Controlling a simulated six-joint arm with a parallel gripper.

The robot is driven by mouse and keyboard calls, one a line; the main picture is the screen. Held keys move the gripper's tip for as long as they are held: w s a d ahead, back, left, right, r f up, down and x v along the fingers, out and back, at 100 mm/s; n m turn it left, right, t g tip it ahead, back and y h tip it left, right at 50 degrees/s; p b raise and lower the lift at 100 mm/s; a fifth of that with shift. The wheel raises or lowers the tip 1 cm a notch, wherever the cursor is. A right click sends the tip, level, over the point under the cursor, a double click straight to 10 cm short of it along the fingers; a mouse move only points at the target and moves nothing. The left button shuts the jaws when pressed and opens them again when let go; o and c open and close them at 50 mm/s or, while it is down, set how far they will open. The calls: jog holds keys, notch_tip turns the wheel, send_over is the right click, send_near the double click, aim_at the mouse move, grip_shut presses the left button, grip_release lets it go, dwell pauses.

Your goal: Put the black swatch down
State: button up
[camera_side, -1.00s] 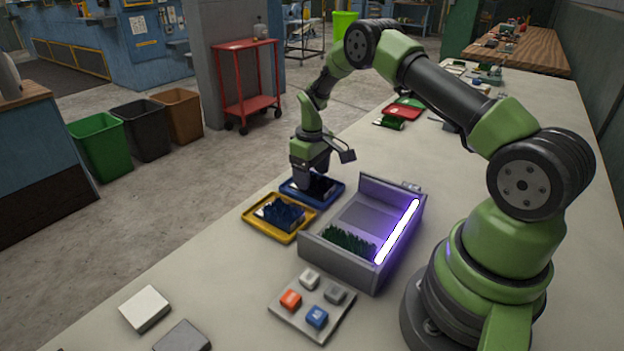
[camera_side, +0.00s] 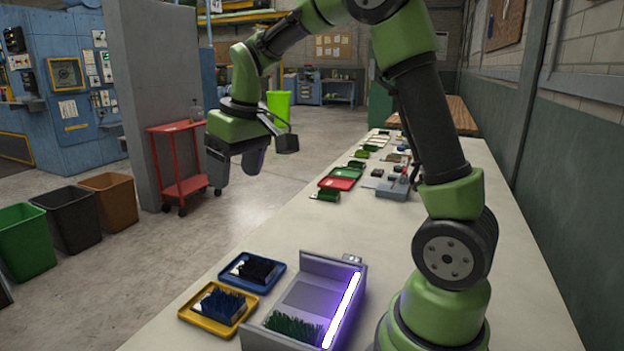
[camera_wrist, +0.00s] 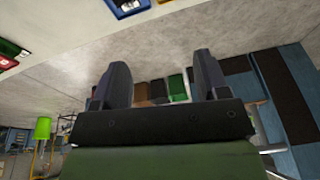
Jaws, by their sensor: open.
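The black swatch (camera_side: 254,269) lies in the blue tray (camera_side: 233,281) on the bench, beside the light box. My gripper (camera_side: 234,172) is open and empty, raised well above the trays and apart from the swatch. In the wrist view my gripper (camera_wrist: 162,78) shows its two fingers spread with nothing between them. Part of the blue tray (camera_wrist: 145,10) shows at the top edge there; only part of what lies in it is visible.
A yellow tray (camera_side: 195,321) with a dark blue swatch (camera_side: 219,302) stands in front of the blue tray. The grey light box (camera_side: 312,262) holds a green swatch (camera_side: 293,327) and a lit tube. Red and green trays (camera_side: 338,180) stand farther back. Bins (camera_side: 110,201) stand on the floor.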

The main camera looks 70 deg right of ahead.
jog(key=s+a+r+m+t+y, duration=0.1)
jog(key=s+a, duration=0.3)
jog(key=s, duration=0.5)
jog(key=s+a+r+m+t, duration=0.1)
jog(key=s+a+r+t, duration=0.2)
jog(key=s, duration=0.6)
jog(key=shift+s+a+r+y, duration=0.15)
jog(key=shift+a+r+y, duration=0.2)
jog(key=shift+a, duration=0.9)
